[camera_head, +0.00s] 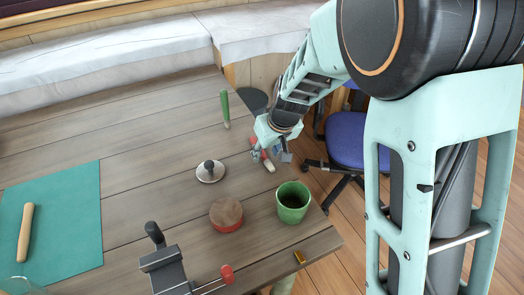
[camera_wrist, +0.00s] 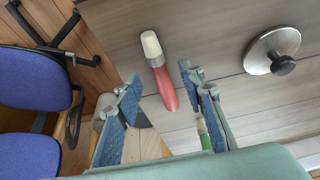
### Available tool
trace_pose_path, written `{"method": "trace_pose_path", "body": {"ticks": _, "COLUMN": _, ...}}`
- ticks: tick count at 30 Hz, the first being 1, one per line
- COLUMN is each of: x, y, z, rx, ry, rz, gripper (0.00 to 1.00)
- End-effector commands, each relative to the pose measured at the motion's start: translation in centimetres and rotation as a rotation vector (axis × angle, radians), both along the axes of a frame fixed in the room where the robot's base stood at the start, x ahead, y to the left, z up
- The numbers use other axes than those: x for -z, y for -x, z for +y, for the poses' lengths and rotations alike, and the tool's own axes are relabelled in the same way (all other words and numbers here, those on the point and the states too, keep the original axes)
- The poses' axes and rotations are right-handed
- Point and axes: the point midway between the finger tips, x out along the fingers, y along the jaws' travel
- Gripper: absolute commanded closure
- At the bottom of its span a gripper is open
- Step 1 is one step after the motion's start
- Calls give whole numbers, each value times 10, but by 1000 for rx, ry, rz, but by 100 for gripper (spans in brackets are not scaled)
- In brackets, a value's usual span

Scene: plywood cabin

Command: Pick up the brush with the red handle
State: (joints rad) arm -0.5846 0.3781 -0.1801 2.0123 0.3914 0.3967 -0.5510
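The brush with the red handle (camera_head: 269,164) lies on the wooden table near its right edge, partly hidden by my gripper in the head view. In the wrist view its red handle (camera_wrist: 167,90) points down and its pale bristles point up, with a metal band between. My gripper (camera_head: 271,154) is above the brush. In the wrist view the gripper's fingers (camera_wrist: 160,78) are spread open, with the handle showing between them. I see no finger contact with the brush; the exact height gap is hard to tell.
A lid with a dark knob (camera_head: 210,172), a round red box with a wooden top (camera_head: 226,214) and a green cup (camera_head: 292,202) stand nearby. A green-handled tool (camera_head: 225,108) lies farther back. A vise (camera_head: 165,270) is at the front. A blue chair (camera_head: 350,140) stands beside the table.

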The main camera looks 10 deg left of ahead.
Motion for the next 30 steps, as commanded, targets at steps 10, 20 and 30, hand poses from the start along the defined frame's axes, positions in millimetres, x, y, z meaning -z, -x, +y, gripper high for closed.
{"method": "trace_pose_path", "body": {"ticks": 10, "x": 16, "y": -5, "z": 4, "rx": 0, "ry": 0, "rz": 0, "gripper": 64}}
{"method": "trace_pose_path", "body": {"ticks": 20, "x": 15, "y": -4, "z": 4, "rx": 0, "ry": 1, "rz": 1, "gripper": 92}}
{"method": "trace_pose_path", "body": {"ticks": 30, "x": 15, "y": -4, "z": 4, "rx": 0, "ry": 1, "rz": 1, "gripper": 99}}
